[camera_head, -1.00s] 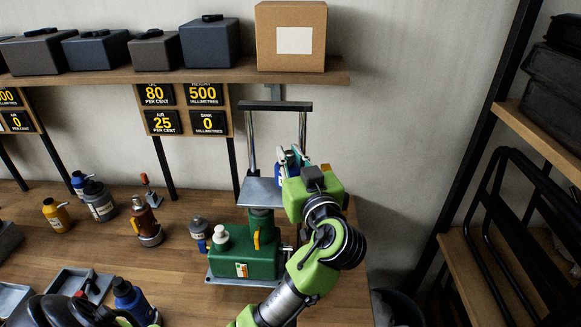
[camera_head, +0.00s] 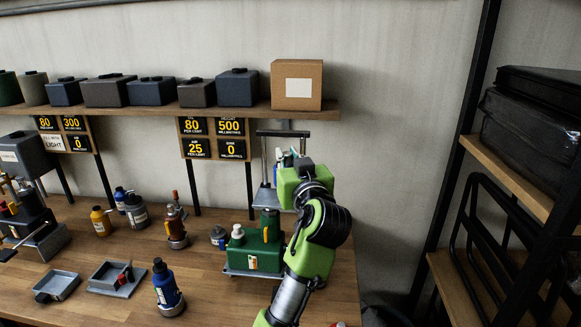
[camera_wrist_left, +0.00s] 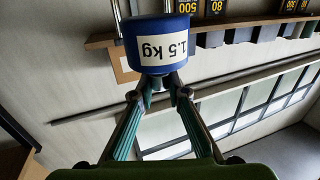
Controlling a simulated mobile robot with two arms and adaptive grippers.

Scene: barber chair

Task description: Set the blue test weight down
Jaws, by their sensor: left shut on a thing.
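My left gripper (camera_head: 286,160) is above the grey plate (camera_head: 264,199) of a green press-like device (camera_head: 253,258) on the bench. In the left wrist view my left gripper (camera_wrist_left: 163,84) is shut on the blue test weight (camera_wrist_left: 152,40), a round blue body with a white label reading 1.5 kg, shown upside down. In the head view only a sliver of blue shows beside the fingers, and my green wrist hides the rest. I cannot tell whether the weight touches the plate. My right gripper is not in view.
A shelf (camera_head: 150,112) with dark boxes and a cardboard box (camera_head: 297,85) runs behind the device. A blue bottle (camera_head: 166,286), a grey tray (camera_head: 118,275) and a brown bottle (camera_head: 175,228) stand to the left. A black rack stands at the right.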

